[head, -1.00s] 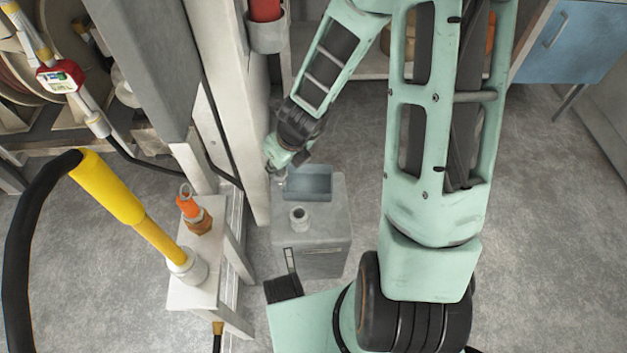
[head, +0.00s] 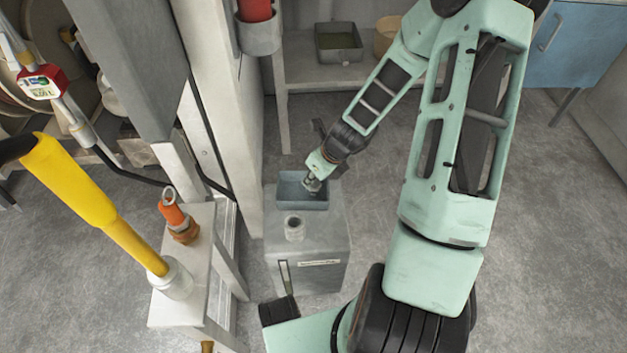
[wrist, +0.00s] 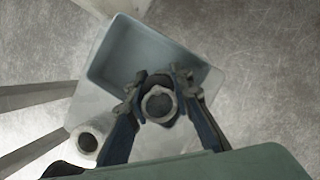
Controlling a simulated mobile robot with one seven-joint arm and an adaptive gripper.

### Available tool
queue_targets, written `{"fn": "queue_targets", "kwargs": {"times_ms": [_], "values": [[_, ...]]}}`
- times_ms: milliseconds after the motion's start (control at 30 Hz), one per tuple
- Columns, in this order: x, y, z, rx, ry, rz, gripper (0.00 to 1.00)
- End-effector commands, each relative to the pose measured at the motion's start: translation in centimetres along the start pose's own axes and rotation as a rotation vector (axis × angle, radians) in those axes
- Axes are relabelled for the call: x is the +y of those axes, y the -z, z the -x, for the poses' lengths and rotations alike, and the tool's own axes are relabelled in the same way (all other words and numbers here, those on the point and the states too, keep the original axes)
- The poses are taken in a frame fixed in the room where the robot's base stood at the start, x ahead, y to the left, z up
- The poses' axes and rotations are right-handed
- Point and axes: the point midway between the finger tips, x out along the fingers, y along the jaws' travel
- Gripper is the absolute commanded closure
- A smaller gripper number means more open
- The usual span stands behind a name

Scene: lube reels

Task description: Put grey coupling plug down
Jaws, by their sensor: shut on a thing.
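My gripper (head: 312,184) is over the right part of the blue-grey open tray (head: 290,190) on top of a grey box-shaped cabinet (head: 330,232). In the wrist view my gripper (wrist: 158,90) is shut around a grey ring-shaped piece, the grey coupling plug (wrist: 159,104). The plug is held above or within the tray (wrist: 125,52); I cannot tell whether it touches the tray floor. In the head view the plug is small and mostly hidden by the fingers.
A pale round neck (head: 294,227) stands on the cabinet in front of the tray. To the left, a white stand (head: 205,250) holds an orange fitting (head: 176,217) and a yellow-handled tool (head: 90,200). A pale post (head: 225,120) rises close behind the tray's left side.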

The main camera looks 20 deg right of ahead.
Motion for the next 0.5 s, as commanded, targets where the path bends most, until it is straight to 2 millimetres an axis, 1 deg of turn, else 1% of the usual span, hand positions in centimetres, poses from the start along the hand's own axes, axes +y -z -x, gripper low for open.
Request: {"fn": "queue_targets", "kwargs": {"times_ms": [33,233,367,400,500], "values": [[-0.07,0.16,-0.53,-0.001,0.001,-0.001,1.00],[-0.09,0.06,-0.36,-0.002,0.003,0.000,1.00],[-0.08,0.21,-0.71,-0.002,0.003,0.000,1.00],[-0.06,0.24,-0.75,-0.002,0.002,-0.001,0.79],[-0.06,0.20,-0.64,-0.001,0.002,0.000,0.67]]}}
